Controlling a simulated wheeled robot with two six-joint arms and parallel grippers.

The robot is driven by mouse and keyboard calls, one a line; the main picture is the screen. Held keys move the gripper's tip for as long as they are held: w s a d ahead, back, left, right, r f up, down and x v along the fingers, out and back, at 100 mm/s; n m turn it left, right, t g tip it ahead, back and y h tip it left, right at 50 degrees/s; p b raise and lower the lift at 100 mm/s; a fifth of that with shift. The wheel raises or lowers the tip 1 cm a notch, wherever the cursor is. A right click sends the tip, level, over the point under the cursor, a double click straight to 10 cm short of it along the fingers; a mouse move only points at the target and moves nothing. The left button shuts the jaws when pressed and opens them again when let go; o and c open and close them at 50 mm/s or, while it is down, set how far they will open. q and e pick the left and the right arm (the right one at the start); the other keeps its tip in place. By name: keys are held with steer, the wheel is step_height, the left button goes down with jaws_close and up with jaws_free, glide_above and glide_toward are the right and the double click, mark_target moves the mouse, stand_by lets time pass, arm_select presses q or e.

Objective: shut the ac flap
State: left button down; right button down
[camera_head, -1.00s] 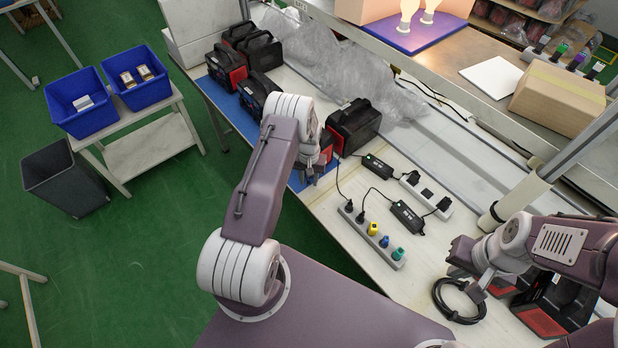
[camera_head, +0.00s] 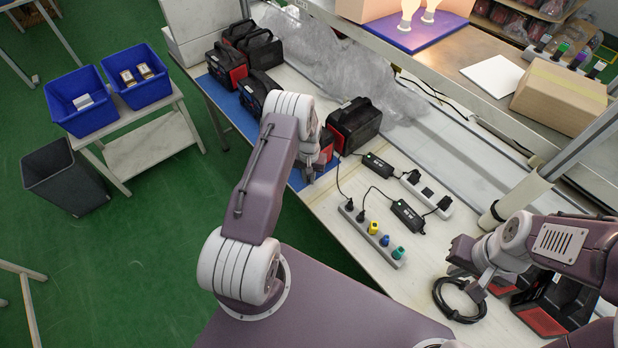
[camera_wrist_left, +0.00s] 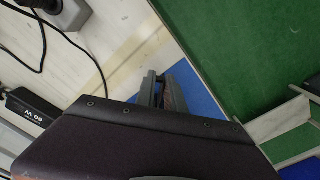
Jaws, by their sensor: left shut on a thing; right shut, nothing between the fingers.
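My left gripper (camera_head: 309,172) points down at a black and red power station (camera_head: 326,147) on the near side of the bench, which my arm largely hides. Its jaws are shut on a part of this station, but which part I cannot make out. In the left wrist view a dark body fills the bottom and hides most of the contact, with dark narrow parts (camera_wrist_left: 160,90) showing past its edge. The ac flap cannot be made out in either view. My right gripper (camera_head: 474,289) is shut and empty above a black cable coil (camera_head: 444,306).
Another power station (camera_head: 352,125) stands just right of the left gripper, with several more behind. A power strip (camera_head: 385,246) and black adapters (camera_head: 407,215) with cables lie on the bench. Blue bins (camera_head: 82,117) stand at the left. A station (camera_head: 560,305) sits under my right arm.

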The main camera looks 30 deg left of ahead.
arm_select(q)
steer(key=shift+a+m, duration=0.1)
steer(key=shift+m, duration=0.2)
steer(key=shift+s+a+f+m+b, duration=0.15)
steer(key=shift+a+m+b, duration=0.2)
steer(key=shift+m+b, duration=0.55)
steer(key=m, duration=0.1)
steer(key=a+m+b, duration=0.1)
steer(key=m, duration=0.2)
steer(key=a+m+b, duration=0.1)
steer(key=m, duration=0.1)
steer(key=a+m+b, duration=0.1)
steer(key=m, duration=0.1)
steer(key=c, duration=1.5)
jaws_free()
steer(key=shift+r, duration=0.2)
step_height(320, 180, up, 9)
steer(key=shift+b, duration=0.8)
